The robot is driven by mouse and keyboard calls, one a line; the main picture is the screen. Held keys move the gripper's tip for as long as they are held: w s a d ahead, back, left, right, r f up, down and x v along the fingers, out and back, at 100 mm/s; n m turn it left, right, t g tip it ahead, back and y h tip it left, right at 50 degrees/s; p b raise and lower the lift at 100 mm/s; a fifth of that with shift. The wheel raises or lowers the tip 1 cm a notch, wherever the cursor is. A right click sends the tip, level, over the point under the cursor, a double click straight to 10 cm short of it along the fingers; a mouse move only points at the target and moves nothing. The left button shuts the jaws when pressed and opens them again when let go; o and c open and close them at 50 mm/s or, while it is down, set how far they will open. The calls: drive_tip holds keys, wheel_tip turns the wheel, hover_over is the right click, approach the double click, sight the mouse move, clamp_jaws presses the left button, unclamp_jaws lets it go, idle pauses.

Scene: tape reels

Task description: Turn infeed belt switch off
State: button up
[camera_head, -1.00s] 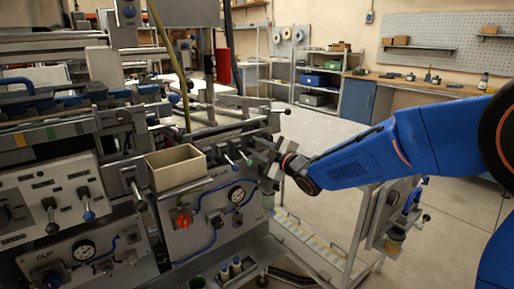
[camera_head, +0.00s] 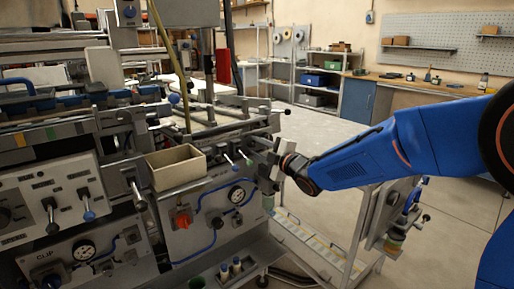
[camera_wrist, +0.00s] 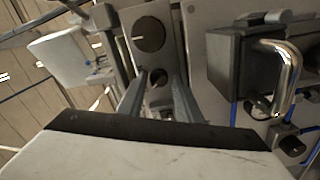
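My gripper (camera_head: 266,168) is at the right end of the machine's front panel, at the end of my blue arm. In the wrist view its two grey fingers (camera_wrist: 158,98) stand apart, with a small dark round knob (camera_wrist: 158,77) showing between and beyond them. I cannot tell whether they touch it. A larger dark disc (camera_wrist: 148,34) is on the plate above that knob. No readable label marks the infeed belt switch.
A beige open bin (camera_head: 176,168) juts from the machine. Levers with green (camera_head: 248,161) and dark tips stick out near my gripper. In the wrist view a black box with a chrome handle (camera_wrist: 287,78) is at the right. Open floor (camera_head: 460,205) lies right of the machine.

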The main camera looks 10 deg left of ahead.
drive_tip(key=shift+o, duration=0.5)
drive_tip(key=shift+s+d, duration=0.15)
drive_tip(key=v, duration=1.7)
